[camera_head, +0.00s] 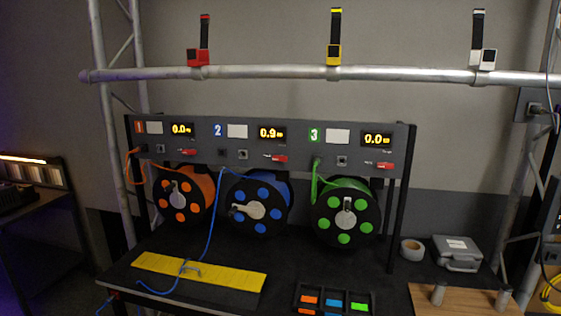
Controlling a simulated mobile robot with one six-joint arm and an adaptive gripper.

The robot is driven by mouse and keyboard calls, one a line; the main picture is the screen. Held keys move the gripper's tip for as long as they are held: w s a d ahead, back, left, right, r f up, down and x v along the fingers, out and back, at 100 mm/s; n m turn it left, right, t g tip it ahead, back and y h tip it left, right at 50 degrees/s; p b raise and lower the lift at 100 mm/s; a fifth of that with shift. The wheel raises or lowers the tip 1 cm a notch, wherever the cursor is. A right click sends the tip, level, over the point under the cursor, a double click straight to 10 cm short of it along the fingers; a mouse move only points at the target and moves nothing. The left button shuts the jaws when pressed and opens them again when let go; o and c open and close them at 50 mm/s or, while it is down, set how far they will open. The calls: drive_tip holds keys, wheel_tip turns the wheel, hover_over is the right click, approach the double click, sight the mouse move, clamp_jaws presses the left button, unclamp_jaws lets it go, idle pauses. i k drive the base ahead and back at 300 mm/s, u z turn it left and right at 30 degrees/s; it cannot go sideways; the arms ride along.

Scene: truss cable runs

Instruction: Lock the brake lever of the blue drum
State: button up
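The blue drum (258,203) hangs under the panel at position 2, between the orange and green drums. Its face is black with blue round spots and a pale crank at the hub. A small red lever (279,158) sits on the panel above it, under a display (270,133) that seems to read 0.9. The lever lies roughly level, like the red levers of the other two; whether it is locked is too small to tell. A blue cable (212,225) leaves the drum's top left and runs down to the bench. My gripper is not in view.
The orange drum (184,195) and green drum (346,211) flank it. A yellow strip (235,279) lies on the bench with the cable across it. A tray (333,286) of coloured blocks, a tape roll (412,249) and a grey case (457,253) stand to the right. A truss bar (270,73) spans above.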

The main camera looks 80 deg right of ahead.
sight(279, 158)
drive_tip(key=u, duration=0.65)
drive_tip(key=k, duration=0.1)
drive_tip(key=z, duration=2.85)
drive_tip(key=k, duration=0.7)
drive_tip(key=z, duration=0.15)
drive_tip(key=i, duration=0.35)
drive_tip(key=z, duration=0.05)
